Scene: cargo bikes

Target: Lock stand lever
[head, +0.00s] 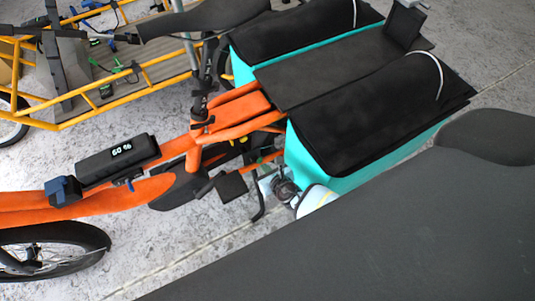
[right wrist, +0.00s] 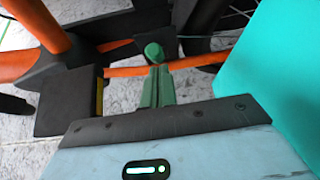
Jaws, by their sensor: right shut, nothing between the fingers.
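The orange cargo bike (head: 150,190) lies across the head view, with teal and black bags at its rear. My right gripper (head: 267,180) is low beside the frame, just left of the front bag. In the right wrist view its slim green fingers (right wrist: 156,88) are together and empty, pointing at the orange tubes. A rounded green tip (right wrist: 153,52) shows at their far end; I cannot tell whether it is a fingertip or a lever knob. A black stand leg (head: 259,207) shows under the frame. I cannot make out the stand lever clearly. My left gripper is not in view.
A teal bag wall (right wrist: 280,75) stands close on the right of the gripper. A black pedal (head: 231,187) is close on its left. A battery (head: 118,158) reading 60 % sits on the frame. A yellow-framed bike (head: 100,100) stands behind.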

